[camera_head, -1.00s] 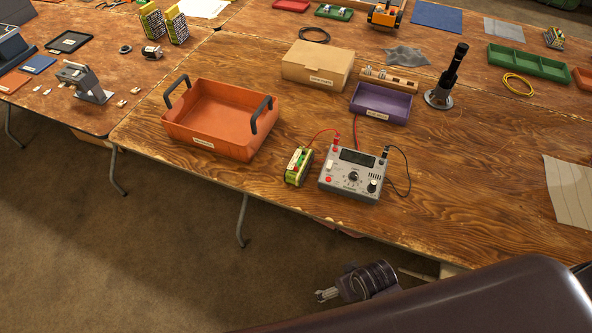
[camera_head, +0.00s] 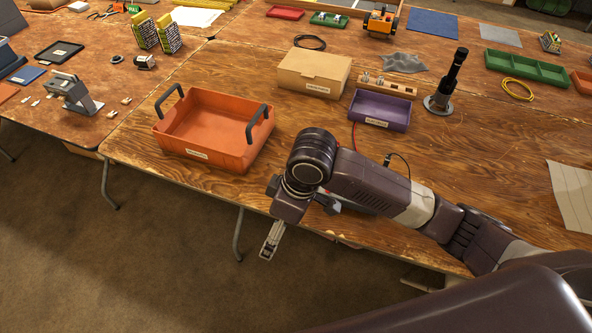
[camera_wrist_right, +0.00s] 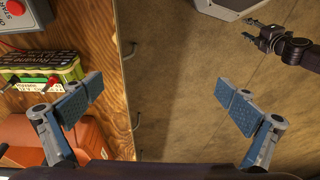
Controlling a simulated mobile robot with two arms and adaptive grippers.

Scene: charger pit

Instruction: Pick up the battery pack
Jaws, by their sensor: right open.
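The battery pack (camera_wrist_right: 42,68), yellow-green with dark cells and a printed label, lies on the wooden table in the right wrist view. My right gripper (camera_head: 268,245) hangs at the table's front edge there. In the right wrist view my right gripper (camera_wrist_right: 157,105) is open and empty, with the pack to the left of its left finger, apart from it. My left gripper (camera_wrist_right: 258,34) shows small at upper right, its fingers apart and empty.
The grey tester (camera_wrist_right: 58,14) with a red button stands beside the pack. The orange bin (camera_head: 204,164) with black handles stands to its left. A purple tray (camera_head: 380,111), a cardboard box (camera_head: 313,74) and a black stand (camera_head: 446,88) are behind.

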